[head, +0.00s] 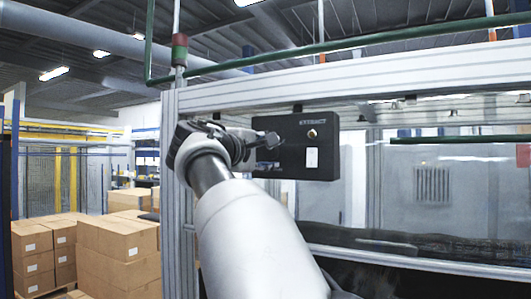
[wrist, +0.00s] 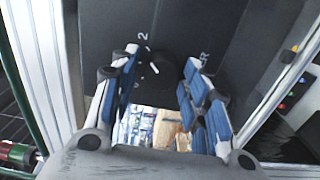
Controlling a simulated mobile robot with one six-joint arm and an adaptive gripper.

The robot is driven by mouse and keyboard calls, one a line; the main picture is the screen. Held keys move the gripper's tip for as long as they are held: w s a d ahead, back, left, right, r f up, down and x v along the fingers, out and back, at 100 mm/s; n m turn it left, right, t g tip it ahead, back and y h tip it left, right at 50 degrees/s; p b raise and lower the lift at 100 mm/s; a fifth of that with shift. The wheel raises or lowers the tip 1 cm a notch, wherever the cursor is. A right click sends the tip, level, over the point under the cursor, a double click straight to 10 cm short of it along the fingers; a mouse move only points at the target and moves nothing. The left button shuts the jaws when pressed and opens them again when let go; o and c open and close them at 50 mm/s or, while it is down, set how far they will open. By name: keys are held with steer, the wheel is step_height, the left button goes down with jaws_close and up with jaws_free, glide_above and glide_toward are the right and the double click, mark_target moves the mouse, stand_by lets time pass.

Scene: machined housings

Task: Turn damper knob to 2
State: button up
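The damper knob (wrist: 163,74) is a dark round dial with a short white pointer mark, on the dark face of a box in the wrist view. A white 2 (wrist: 146,38) is printed beside it, and part of a label ending in "ER" shows to its right. The pointer mark slants toward the upper left. My gripper (wrist: 162,56) is open, with its blue-padded fingers on either side of the knob and gaps showing between. In the head view my gripper (head: 268,139) is at the left part of the black box (head: 325,160) marked EXTRACT; the knob is hidden there.
The box hangs on an aluminium frame (head: 174,215) with clear panels to the right. Cardboard boxes (head: 115,240) are stacked at lower left.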

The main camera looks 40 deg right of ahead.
steer(key=shift+o, duration=0.7)
steer(key=shift+s+a, duration=0.1)
steer(key=shift+a, duration=0.2)
steer(key=v, duration=1.1)
steer(key=shift+a, duration=0.2)
steer(key=shift+s, duration=0.1)
